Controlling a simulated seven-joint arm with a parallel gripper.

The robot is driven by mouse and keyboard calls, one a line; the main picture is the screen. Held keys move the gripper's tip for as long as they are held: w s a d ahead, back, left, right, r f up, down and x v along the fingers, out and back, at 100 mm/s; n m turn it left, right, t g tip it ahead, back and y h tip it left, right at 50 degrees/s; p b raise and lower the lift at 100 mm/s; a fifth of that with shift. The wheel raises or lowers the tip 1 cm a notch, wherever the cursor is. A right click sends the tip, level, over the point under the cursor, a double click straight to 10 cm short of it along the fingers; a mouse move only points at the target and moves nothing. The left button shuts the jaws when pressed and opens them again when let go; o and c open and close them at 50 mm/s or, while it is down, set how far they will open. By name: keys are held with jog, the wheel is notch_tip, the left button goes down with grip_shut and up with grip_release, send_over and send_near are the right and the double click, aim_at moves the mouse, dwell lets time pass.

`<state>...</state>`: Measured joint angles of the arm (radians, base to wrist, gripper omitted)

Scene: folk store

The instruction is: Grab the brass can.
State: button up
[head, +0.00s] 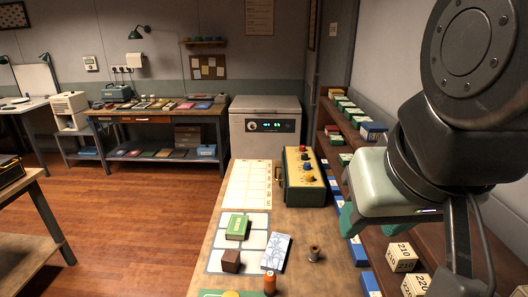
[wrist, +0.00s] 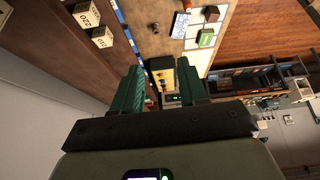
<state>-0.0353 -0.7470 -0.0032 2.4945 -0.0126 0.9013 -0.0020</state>
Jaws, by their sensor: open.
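I cannot make out a thing that is surely a brass can. A small brownish spool-like cylinder (head: 315,253) stands on the workbench. An orange-brown cylinder (head: 270,283) with a dark top stands nearer the front edge of the head view. My gripper (wrist: 162,88) is open and empty, its two teal fingers wide apart in the wrist view. In the head view it is at the right, beside the bench and near the shelves, its fingers partly hidden by its body.
A green box with a brass-coloured knobbed panel (head: 303,177) stands on the workbench (head: 225,205). A green box (head: 237,227), a brown block (head: 230,261) and a patterned blue-white box (head: 275,250) lie nearer. Shelves with labelled cartons (head: 402,257) line the right wall.

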jog(key=o, duration=0.7)
